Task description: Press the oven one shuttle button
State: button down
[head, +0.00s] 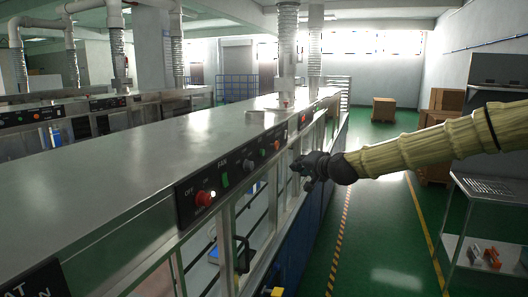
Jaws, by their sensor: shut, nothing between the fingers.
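A black control strip (240,170) runs along the top front edge of the long metal oven housing. It carries a red mushroom button (204,198), a green switch (225,180), a dark knob (248,164) and a farther red button (276,145). Part of its lettering reads "FAN". I cannot tell which control is the oven one shuttle button; no shuttle label is legible. My gripper (303,171) is shut and empty, just right of the strip's far end, in front of the housing's glazed side. It appears apart from the controls.
The housing's broad metal top (140,140) fills the left. A metal cart (487,187) with small orange and grey parts stands at right. Cardboard boxes (384,109) stand farther back. The green aisle floor (385,225) is clear.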

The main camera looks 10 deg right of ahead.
aim_at(262, 153)
jog(key=r, duration=0.1)
jog(key=d+r, duration=0.1)
jog(key=r, duration=0.1)
jog(key=shift+w+r, duration=0.15)
jog(key=shift+w, duration=0.05)
jog(key=w+a, duration=0.5)
jog(key=a, duration=0.2)
dwell(0.6)
jog(key=shift+a, duration=0.3)
dwell(1.2)
jog(key=shift+w+a, duration=0.2)
